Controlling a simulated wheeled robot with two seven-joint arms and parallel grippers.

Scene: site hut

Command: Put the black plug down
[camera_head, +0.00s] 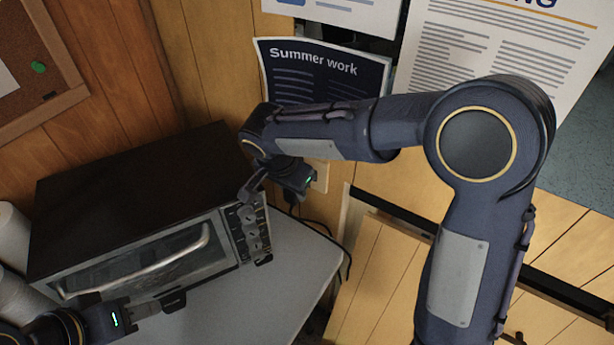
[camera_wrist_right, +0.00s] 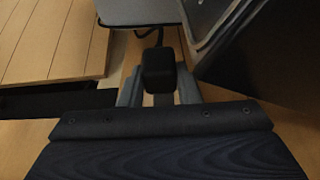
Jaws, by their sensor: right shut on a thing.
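The black plug (camera_wrist_right: 158,71) sits between the two grey fingers of my right gripper (camera_wrist_right: 159,92) in the right wrist view. The gripper is shut on it, and a dark cable leads away from its far end. In the head view my right gripper (camera_head: 292,193) is beside the oven's right end, close to the wall. There the plug is largely hidden and hard to tell from the dark fingers. My left gripper (camera_head: 166,304) is low in front of the oven at the lower left; its finger gap does not show clearly.
A black toaster oven (camera_head: 130,185) stands on a grey table (camera_head: 270,290), which has free room at the front right. A pale wall socket (camera_head: 321,176) is partly hidden behind my right gripper. Dark cables hang at the table's right edge. White rolls (camera_head: 12,240) stand at the left.

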